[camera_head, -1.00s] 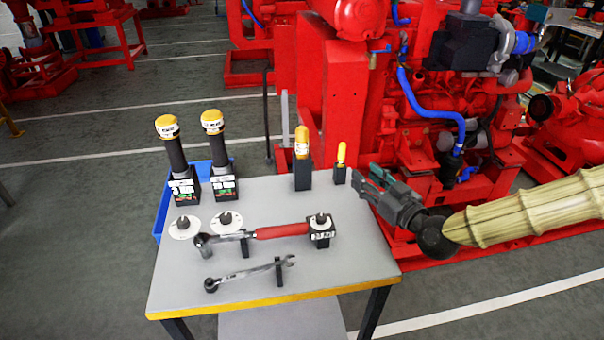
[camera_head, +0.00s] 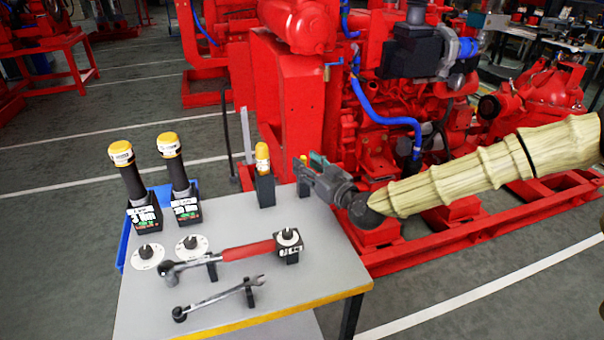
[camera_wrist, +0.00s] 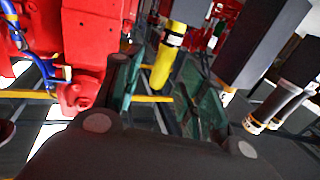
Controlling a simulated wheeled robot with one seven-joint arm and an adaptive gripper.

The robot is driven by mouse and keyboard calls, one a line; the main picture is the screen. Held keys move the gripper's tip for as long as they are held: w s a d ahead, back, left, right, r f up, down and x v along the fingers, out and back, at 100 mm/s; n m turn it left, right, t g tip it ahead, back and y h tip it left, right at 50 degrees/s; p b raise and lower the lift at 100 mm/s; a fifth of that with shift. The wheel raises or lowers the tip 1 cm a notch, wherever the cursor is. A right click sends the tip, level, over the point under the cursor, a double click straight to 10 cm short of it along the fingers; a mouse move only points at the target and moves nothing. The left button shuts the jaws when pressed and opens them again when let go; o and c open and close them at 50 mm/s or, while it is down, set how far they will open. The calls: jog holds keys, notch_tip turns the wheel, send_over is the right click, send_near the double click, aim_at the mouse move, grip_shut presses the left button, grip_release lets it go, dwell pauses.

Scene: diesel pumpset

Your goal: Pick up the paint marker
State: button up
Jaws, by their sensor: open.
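The paint marker (camera_head: 303,159) is a small yellow marker in a dark holder at the table's back right corner. In the head view its lower part is hidden behind my gripper (camera_head: 307,169). In the wrist view the yellow marker (camera_wrist: 162,68), with a dark labelled band, appears in the gap between the two fingers of my gripper (camera_wrist: 158,75). The fingers are spread and empty. I cannot tell whether the marker is fully between the fingertips or slightly beyond them.
A larger yellow-capped marker (camera_head: 262,158) stands in a black holder just left. Two yellow-capped black tools (camera_head: 127,172) (camera_head: 174,165), a red-handled wrench (camera_head: 248,250) and a spanner (camera_head: 215,298) are on the grey table (camera_head: 325,270). A red engine (camera_head: 400,110) stands behind.

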jog(key=shift+x, duration=1.05)
grip_shut()
jog(key=shift+r, duration=0.1)
jog(key=shift+r, duration=4.9)
